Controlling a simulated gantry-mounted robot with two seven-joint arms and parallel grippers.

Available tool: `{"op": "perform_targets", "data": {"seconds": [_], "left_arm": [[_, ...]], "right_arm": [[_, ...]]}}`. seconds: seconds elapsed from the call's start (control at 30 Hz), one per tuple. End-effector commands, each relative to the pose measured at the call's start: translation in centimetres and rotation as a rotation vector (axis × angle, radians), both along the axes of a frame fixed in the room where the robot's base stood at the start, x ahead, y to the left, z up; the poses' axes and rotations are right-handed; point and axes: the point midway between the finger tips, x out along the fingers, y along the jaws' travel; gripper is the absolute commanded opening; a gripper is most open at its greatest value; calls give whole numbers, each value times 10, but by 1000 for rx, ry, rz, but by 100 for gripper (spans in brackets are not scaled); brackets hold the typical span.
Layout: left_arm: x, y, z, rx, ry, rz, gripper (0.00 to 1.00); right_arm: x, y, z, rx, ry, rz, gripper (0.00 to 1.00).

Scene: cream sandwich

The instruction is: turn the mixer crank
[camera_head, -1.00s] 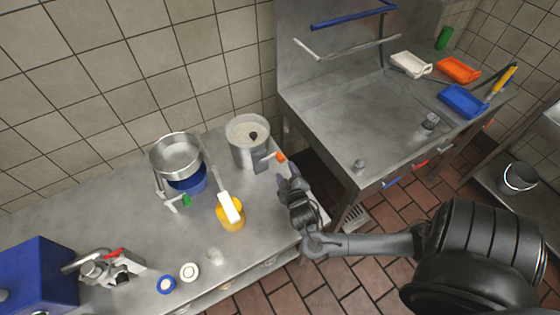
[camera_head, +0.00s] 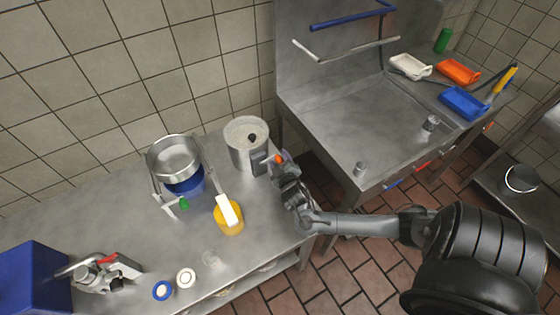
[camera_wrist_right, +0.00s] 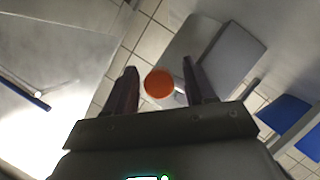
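My right gripper (camera_head: 279,165) is at this knob. In the right wrist view the orange knob (camera_wrist_right: 158,83) shows between the two open fingers (camera_wrist_right: 158,88), with gaps on both sides. The grey box (camera_wrist_right: 229,56) lies beyond the right finger. My left gripper is not in view.
A metal pan on a stand (camera_head: 173,158) with a green-knobbed handle (camera_head: 184,204) and a yellow container (camera_head: 229,222) stand left of the mixer. A steel sink unit (camera_head: 340,120) is close on the right. The front right counter is clear.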

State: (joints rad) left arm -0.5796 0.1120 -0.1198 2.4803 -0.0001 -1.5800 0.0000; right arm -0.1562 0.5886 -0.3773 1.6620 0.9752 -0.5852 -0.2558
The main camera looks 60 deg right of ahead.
Motion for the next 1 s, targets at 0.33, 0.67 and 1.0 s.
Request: {"op": "perform_targets", "data": {"seconds": [0.33, 0.67, 1.0], "left_arm": [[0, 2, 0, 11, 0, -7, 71], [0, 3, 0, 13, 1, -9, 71], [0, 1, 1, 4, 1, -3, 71]], "right_arm": [[0, 0, 0, 0, -1, -1, 1], [0, 0, 2, 2, -7, -1, 0], [1, 0, 3, 8, -15, -1, 0]]}}
